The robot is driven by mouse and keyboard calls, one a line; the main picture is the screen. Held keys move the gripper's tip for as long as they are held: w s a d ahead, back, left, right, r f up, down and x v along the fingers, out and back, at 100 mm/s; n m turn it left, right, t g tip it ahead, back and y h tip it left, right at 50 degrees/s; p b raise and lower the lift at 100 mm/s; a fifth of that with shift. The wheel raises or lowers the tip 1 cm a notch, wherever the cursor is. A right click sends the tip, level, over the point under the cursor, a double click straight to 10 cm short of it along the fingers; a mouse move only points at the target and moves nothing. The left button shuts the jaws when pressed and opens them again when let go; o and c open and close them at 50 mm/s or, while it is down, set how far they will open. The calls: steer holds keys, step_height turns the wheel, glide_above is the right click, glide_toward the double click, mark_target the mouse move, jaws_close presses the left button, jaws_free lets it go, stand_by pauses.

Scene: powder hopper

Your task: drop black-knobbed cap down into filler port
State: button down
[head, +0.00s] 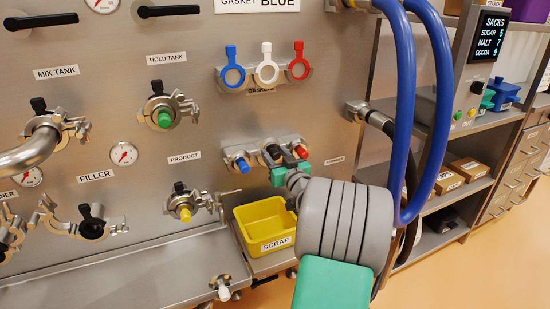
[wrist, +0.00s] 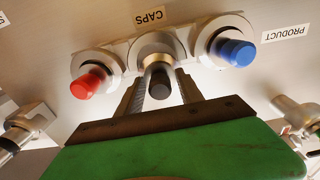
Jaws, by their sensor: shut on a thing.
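The black-knobbed cap (head: 273,152) sits in the middle place of the caps rack on the steel panel, between a blue-knobbed cap (head: 242,165) and a red-knobbed cap (head: 301,151). In the wrist view its black knob (wrist: 160,88) lies between my two fingers. My gripper (wrist: 158,92) is shut on it, and the cap appears still against its holder. In the head view my green gripper body partly hides the fingers. The filler port (head: 92,228) is at lower left, below the FILLER label (head: 97,176), with a dark opening and clamp parts around it.
A yellow scrap bin (head: 264,226) stands below the rack. Blue hoses (head: 408,120) hang right of my arm. The product port (head: 184,205) with a yellow cap and its clamp lie between rack and filler port. A steel ledge (head: 110,268) runs along the panel's bottom.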

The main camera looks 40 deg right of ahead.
steer(key=shift+r+p, duration=0.55)
steer(key=shift+r, duration=0.95)
steer(key=b+v, duration=0.4)
steer(key=v, duration=0.5)
steer(key=shift+a, duration=0.1)
